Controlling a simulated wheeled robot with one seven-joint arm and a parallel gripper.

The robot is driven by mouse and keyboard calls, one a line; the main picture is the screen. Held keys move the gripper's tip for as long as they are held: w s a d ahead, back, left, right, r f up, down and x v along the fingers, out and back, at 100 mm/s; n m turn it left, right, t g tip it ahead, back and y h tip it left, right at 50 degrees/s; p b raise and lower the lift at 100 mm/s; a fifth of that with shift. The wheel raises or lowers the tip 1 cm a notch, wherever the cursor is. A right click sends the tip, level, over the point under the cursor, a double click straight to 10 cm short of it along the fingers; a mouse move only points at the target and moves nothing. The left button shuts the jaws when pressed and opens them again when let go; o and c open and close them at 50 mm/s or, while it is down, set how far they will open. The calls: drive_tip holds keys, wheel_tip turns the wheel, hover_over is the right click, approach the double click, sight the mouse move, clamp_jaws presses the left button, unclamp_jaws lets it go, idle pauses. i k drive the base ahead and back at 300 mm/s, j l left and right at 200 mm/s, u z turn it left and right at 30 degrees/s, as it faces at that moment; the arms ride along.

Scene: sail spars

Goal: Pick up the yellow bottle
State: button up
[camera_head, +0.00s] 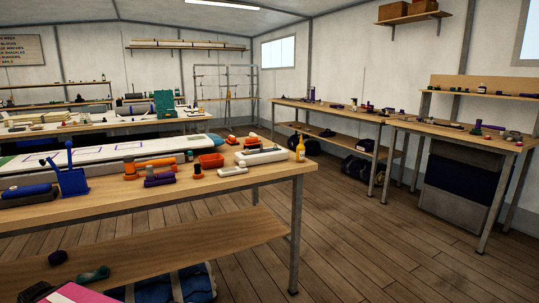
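A yellow bottle (300,150) with a narrow neck stands upright on the near wooden workbench (262,174), close to its right end. A white block-like item lies just left of it. My gripper is not in view.
More benches (330,109) stand along the right wall and at the back. The wooden floor (370,235) right of the near bench is clear. Bags lie on its lower shelf.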

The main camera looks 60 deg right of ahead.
sight(301, 150)
drive_tip(key=z, duration=2.8)
